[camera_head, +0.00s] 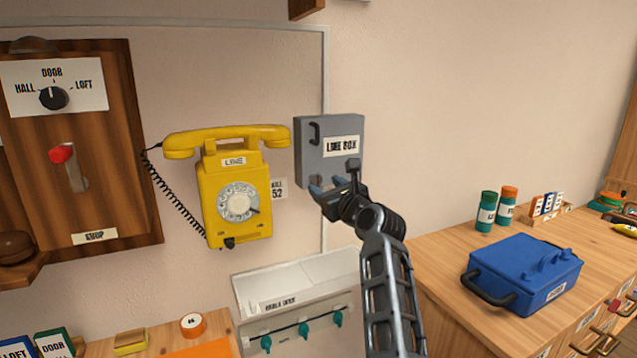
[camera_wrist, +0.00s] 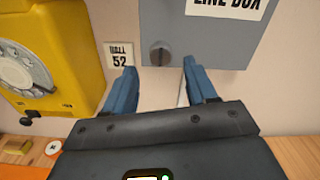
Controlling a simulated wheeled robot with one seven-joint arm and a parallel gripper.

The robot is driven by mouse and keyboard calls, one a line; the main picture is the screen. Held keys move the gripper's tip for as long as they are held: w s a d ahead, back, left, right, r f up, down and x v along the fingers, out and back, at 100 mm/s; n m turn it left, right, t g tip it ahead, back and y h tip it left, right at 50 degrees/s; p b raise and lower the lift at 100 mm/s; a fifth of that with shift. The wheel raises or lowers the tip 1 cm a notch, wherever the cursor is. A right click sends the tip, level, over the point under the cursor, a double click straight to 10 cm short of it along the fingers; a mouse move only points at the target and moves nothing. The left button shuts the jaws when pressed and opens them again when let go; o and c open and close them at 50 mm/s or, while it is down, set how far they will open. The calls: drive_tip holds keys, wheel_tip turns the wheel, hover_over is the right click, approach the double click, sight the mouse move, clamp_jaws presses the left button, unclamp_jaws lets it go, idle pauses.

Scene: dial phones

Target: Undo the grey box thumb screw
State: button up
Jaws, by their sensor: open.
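The grey box (camera_head: 343,136), labelled "LINE BOX", is fixed to the wall right of the yellow phone. Its lower part also shows in the wrist view (camera_wrist: 215,45). The round grey thumb screw (camera_wrist: 160,54) sits at the box's lower left in the wrist view, with a slot across it. My gripper (camera_wrist: 162,88) is open and empty. Its blue fingers are apart, just below the screw in the wrist view, one to each side. I see no contact with the screw.
The yellow dial phone (camera_head: 236,195) hangs close to the left, with a "52" card (camera_head: 278,189) between it and the box. A white tray (camera_head: 297,283) is below. A blue case (camera_head: 525,272) stands on the counter at right. The wall above the box is clear.

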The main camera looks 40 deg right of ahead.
sight(318, 181)
drive_tip(key=shift+x, duration=1.9)
drive_tip(key=shift+c, duration=0.3)
clamp_jaws()
